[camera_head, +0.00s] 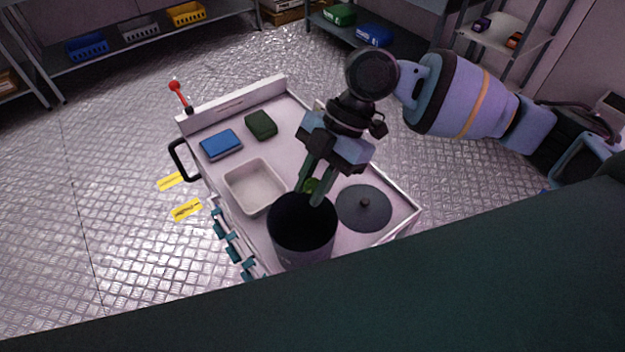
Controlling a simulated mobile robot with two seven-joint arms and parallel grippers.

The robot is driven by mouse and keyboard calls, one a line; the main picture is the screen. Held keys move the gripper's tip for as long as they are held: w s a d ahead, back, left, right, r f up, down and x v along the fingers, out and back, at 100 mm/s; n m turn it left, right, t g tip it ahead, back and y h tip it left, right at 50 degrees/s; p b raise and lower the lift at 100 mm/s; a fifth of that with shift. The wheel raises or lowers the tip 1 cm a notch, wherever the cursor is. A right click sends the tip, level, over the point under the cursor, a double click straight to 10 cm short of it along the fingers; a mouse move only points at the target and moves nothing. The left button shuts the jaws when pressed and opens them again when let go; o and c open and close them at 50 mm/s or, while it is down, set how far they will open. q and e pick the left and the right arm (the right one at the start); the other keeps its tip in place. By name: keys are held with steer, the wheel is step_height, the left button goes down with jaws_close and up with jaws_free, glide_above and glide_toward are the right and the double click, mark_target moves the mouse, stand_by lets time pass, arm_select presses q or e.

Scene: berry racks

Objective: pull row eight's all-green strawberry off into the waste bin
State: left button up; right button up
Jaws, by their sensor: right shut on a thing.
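My right gripper (317,190) is shut on a green strawberry (311,186), which shows between its fingers. It points down over the far rim of a dark round bin (302,250) on a white cart. The fingertips are at the mouth of the bin; I cannot tell how far the strawberry is above or inside the rim. The bin's inside looks dark and its contents are hidden. My left gripper is not in view. No strawberry row is in view.
The cart top (297,150) also holds a pale tray (255,187), a blue box (221,144), a dark green box (260,125) and a dark round lid (363,208) right of the bin. Shelves with coloured crates (88,47) stand at the back. The floor at left is mostly clear.

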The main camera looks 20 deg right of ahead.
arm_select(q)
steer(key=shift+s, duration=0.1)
arm_select(e)
steer(key=shift+f, duration=0.15)
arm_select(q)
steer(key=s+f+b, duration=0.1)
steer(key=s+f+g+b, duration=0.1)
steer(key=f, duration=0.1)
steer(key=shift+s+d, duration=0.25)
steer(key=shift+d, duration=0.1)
arm_select(e)
step_height(320, 180, down, 6)
steer(key=shift+r, duration=0.1)
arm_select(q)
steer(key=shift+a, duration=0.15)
arm_select(e)
steer(key=o, duration=0.7)
steer(key=shift+o, duration=0.5)
steer(key=o, duration=0.7)
